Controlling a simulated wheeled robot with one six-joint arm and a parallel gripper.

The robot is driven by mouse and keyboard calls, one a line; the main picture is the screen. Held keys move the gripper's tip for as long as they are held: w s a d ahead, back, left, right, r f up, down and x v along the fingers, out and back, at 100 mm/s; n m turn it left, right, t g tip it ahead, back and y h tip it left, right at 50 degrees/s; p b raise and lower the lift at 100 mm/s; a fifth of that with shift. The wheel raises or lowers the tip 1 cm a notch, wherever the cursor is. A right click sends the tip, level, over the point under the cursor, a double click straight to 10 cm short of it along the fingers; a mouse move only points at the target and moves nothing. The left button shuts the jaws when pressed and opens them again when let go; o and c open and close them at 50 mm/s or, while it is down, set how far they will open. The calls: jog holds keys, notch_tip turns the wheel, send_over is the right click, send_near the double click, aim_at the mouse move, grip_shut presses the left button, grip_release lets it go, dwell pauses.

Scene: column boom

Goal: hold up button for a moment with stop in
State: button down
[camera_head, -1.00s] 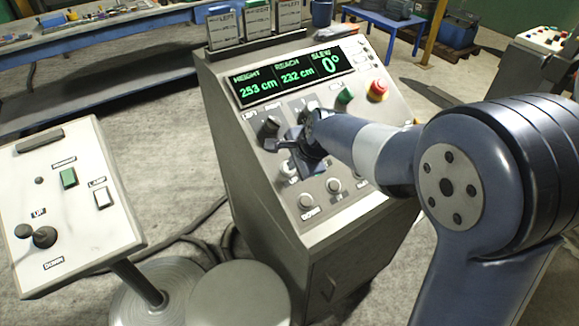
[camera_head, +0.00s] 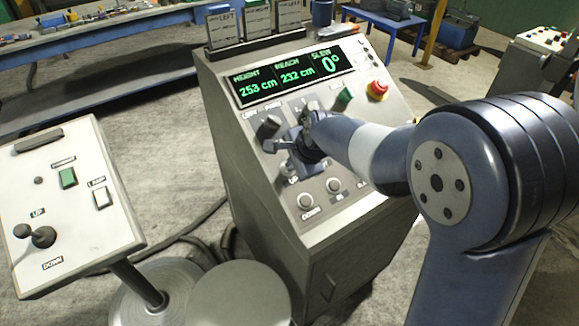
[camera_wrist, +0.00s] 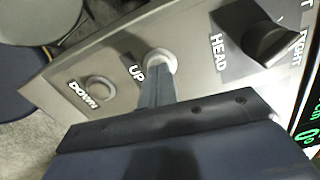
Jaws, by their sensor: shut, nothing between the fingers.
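The UP button (camera_wrist: 160,62) is a round pale button beside its UP label in the wrist view. My gripper (camera_wrist: 158,80) is shut and empty, and its fingertips are at the near side of this button, overlapping it in the picture. I cannot tell whether they touch it or how far it is pressed. In the head view my gripper (camera_head: 290,160) mostly hides the UP button. The red stop button (camera_head: 377,90) is at the upper right of the console. I cannot tell whether it is pushed in. The display (camera_head: 290,75) reads height 253 cm, reach 232 cm, slew 0°.
The DOWN button (camera_head: 305,201) and another pale button (camera_head: 333,185) sit low on the console. A dark HEAD knob (camera_wrist: 272,42) is right of UP in the wrist view. A green button (camera_head: 344,96) is near the stop. A separate lever panel (camera_head: 75,205) stands left.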

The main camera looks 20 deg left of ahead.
jog(key=shift+w+a+f, duration=0.1)
jog(key=shift+a+f, duration=0.05)
jog(key=shift+f, duration=0.2)
jog(key=shift+r, duration=0.15)
dwell(1.4)
jog(key=shift+p+v, duration=0.35)
jog(key=shift+v, duration=0.45)
notch_tip(320, 180, up, 6)
jog(key=p, duration=0.5)
jog(key=shift+f, duration=0.25)
